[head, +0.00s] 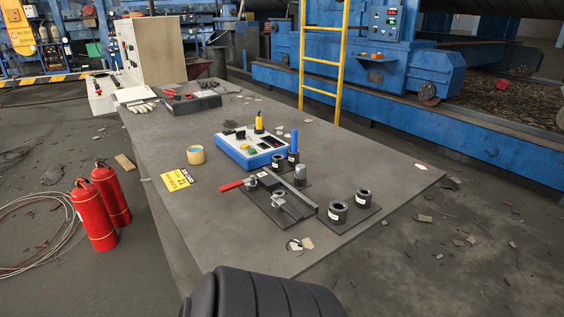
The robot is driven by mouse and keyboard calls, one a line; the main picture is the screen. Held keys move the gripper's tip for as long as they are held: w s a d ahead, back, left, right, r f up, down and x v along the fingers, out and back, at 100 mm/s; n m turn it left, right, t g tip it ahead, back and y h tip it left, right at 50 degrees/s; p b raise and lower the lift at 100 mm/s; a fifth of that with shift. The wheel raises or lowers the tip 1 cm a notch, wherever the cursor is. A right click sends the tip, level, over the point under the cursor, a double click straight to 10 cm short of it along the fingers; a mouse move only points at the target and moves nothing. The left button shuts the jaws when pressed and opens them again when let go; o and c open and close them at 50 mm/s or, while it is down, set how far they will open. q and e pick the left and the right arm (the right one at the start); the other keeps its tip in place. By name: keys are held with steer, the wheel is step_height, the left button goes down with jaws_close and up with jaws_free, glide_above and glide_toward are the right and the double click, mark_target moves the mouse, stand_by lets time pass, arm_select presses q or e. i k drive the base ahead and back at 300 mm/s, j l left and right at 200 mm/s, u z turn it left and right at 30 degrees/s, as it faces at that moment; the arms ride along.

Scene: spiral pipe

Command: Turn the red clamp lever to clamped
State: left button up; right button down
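The red clamp lever (232,186) lies low over the table, its red grip pointing left and its other end at a metal pivot. It belongs to a clamp fixture with a dark base plate (297,214), a dark bar and grey metal parts. I cannot tell from here whether the clamp is closed. Neither of my grippers is in view. A dark, ribbed, rounded part at the bottom edge seems to be mine and shows no fingers.
The grey table (190,133) also carries a blue-and-white control box (236,152), a yellow sign (177,180), a tape roll (196,155), and black cylinders (338,212) right of the fixture. Red fire extinguishers (92,216) stand on the floor at left.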

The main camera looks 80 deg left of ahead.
mark_target(250, 184)
steer(key=u, duration=3)
